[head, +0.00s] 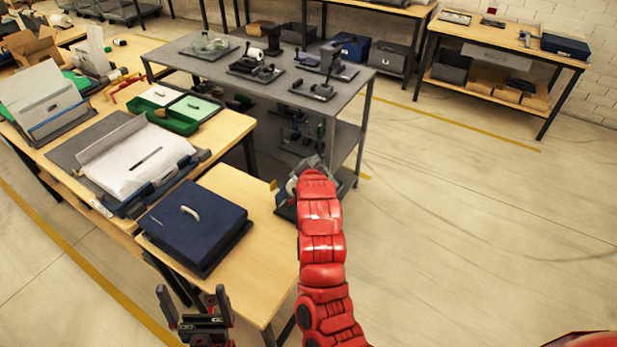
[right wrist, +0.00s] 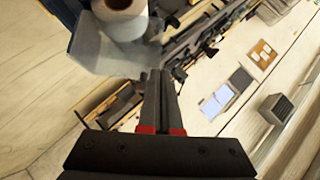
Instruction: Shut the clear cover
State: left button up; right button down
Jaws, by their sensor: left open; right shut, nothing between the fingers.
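The clear cover (right wrist: 92,55) shows in the right wrist view as a pale see-through panel at the upper left, beside a white roll (right wrist: 122,18). In the head view, a small device with a white roll (head: 291,187) sits at the far right corner of the wooden table, partly hidden by my red right arm. My right gripper (right wrist: 160,78) is shut and empty, its tips close to the cover's right edge; I cannot tell whether they touch. The cover appears raised. My left gripper (head: 193,300) is open and empty, low in front of the table.
A dark blue case (head: 190,245) with a pale handle lies on the wooden table (head: 262,222). A green tray (head: 178,123) and a white sheet on a dark board (head: 75,148) lie further left. A grey workbench (head: 215,70) with fixtures stands behind. Floor on the right is clear.

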jog(key=w+a+f+n+g+h+b, duration=0.3)
jog(key=w+a+f+b, duration=0.3)
jog(key=b, duration=1)
jog(key=shift+w+a+n+g+h, duration=0.3)
jog(key=shift+a+g+h, duration=0.4)
jog(key=shift+a, duration=0.7)
